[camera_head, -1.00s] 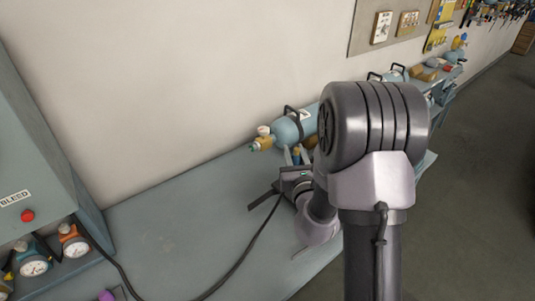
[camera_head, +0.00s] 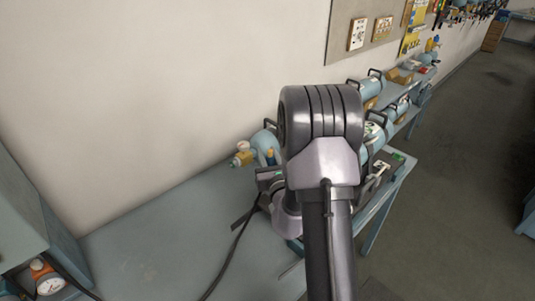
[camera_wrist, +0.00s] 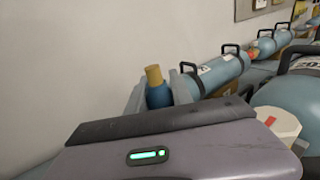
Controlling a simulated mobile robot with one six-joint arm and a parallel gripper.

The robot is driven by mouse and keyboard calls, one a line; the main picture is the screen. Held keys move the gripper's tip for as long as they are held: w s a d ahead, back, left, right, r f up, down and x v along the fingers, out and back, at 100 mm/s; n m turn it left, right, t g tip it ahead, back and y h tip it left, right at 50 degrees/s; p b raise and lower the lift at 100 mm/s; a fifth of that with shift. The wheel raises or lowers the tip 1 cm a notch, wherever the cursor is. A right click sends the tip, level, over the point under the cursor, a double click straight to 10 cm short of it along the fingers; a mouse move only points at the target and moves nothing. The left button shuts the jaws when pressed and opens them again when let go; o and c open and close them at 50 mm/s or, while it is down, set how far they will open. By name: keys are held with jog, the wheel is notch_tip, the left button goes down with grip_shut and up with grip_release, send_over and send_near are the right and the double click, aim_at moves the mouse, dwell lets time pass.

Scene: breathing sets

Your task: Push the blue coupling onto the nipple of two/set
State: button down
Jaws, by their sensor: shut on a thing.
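The blue coupling (camera_wrist: 158,95), with a brass-coloured end, stands upright between the grey fingers of my gripper (camera_wrist: 163,93) in the wrist view. My gripper is shut on it. In the head view, the coupling (camera_head: 270,158) shows small at my gripper (camera_head: 269,160), above the bench. A blue cylinder (camera_head: 264,141) with a yellowish valve end (camera_head: 242,158) lies behind it by the wall. The coupling looks apart from any nipple. I cannot tell which set is two/set; a large cylinder (camera_wrist: 297,97) at right in the wrist view has a partly hidden label.
A dark hose (camera_head: 232,255) runs from near my gripper across the bench (camera_head: 150,245). A gauge (camera_head: 48,283) and cabinet (camera_head: 25,215) stand at left. More cylinders (camera_head: 371,88) line the bench at right. The bench middle is clear apart from the hose.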

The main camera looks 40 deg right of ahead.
jog(key=shift+w+f+b, duration=0.1)
jog(key=shift+f+b, duration=0.85)
jog(key=shift+f, duration=0.65)
jog(key=shift+f+b, duration=0.3)
jog(key=shift+f, duration=0.25)
jog(key=shift+a+r+p, duration=0.1)
jog(key=shift+r+p, duration=0.1)
jog(key=shift+p, duration=0.25)
dwell(2.6)
jog(key=shift+f, duration=0.15)
dwell(1.0)
dwell(1.6)
